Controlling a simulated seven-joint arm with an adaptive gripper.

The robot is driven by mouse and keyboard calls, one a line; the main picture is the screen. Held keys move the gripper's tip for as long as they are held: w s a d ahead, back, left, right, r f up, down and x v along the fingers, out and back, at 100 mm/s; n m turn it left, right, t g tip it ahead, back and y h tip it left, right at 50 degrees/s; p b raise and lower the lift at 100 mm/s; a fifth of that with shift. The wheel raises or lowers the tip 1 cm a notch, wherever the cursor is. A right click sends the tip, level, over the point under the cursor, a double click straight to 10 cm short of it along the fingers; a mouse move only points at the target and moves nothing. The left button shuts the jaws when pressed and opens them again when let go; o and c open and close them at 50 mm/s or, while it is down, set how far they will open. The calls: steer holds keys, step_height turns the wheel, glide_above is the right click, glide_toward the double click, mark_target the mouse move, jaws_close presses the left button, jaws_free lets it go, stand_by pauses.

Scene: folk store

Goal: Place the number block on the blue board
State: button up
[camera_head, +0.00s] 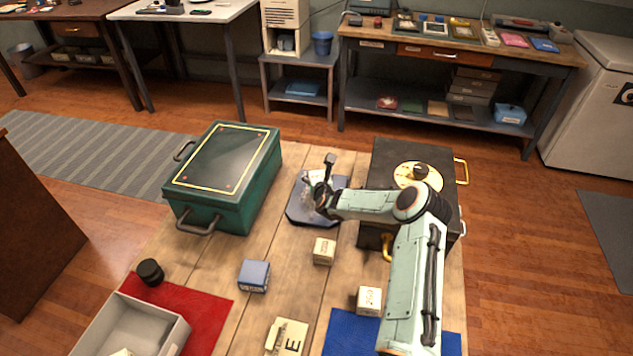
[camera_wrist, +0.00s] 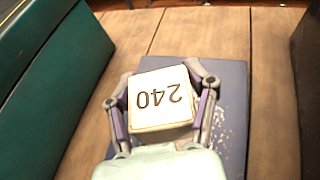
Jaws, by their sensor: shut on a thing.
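My gripper (camera_wrist: 163,108) is shut on a cream number block (camera_wrist: 160,98) marked 240. One finger presses on each side, and the numbered face shows to the wrist camera upside down. A dark blue-grey board (camera_wrist: 234,110) lies below the block, with pale speckles on its right part. In the head view my gripper (camera_head: 318,197) is over this board (camera_head: 298,216), between the green chest and the black box. The held block is hard to make out there. I cannot tell whether the block touches the board.
A green chest (camera_head: 222,172) stands left of the board and a black box (camera_head: 385,160) right of it. Nearer lie a small cream block (camera_head: 324,251), a blue block (camera_head: 254,276), a numbered cube (camera_head: 369,300), an E block (camera_head: 290,338) and a blue mat (camera_head: 342,338).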

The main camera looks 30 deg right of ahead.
steer(key=shift+f, duration=1.3)
steer(key=o, duration=1.3)
steer(key=shift+f, duration=0.1)
steer(key=shift+c, duration=0.2)
